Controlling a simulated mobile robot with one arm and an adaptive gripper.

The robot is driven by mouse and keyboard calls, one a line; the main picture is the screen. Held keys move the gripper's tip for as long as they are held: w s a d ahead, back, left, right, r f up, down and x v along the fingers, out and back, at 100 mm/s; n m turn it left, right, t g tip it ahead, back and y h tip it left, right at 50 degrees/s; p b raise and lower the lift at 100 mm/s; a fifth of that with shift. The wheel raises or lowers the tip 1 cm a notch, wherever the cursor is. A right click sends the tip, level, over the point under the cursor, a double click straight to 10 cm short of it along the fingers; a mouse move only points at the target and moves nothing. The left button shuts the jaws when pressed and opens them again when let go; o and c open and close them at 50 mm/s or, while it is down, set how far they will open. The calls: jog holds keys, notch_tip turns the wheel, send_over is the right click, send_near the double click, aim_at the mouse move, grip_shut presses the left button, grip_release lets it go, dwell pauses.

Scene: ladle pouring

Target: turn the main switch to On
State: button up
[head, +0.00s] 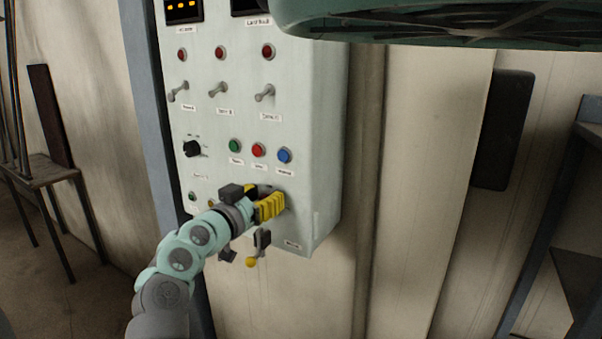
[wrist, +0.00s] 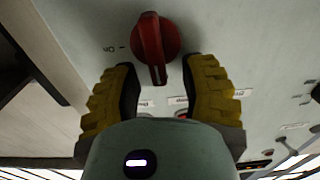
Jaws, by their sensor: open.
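A red rotary knob (wrist: 154,45), which looks like the main switch, sits on the pale panel in the wrist view. Its raised grip bar runs nearly up and down in that picture. A small dark mark is on the panel to its left, too small to read. My gripper (wrist: 162,75) is open, its yellow ribbed fingers on the left and right below the knob's middle, with gaps visible beside it. In the head view my gripper (head: 269,205) is at the lower part of the control panel (head: 315,150) and hides the knob.
Just below my gripper is a lever with a yellow ball (head: 251,262). Above are a green button (head: 235,146), a red button (head: 258,150), a blue button (head: 284,155) and a black knob (head: 192,148). Toggle switches (head: 264,94) are higher up. A teal overhead part (head: 430,20) crosses the upper right.

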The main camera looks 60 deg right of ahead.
jog(key=shift+s+d, duration=0.1)
jog(key=shift+o, duration=0.5)
grip_shut()
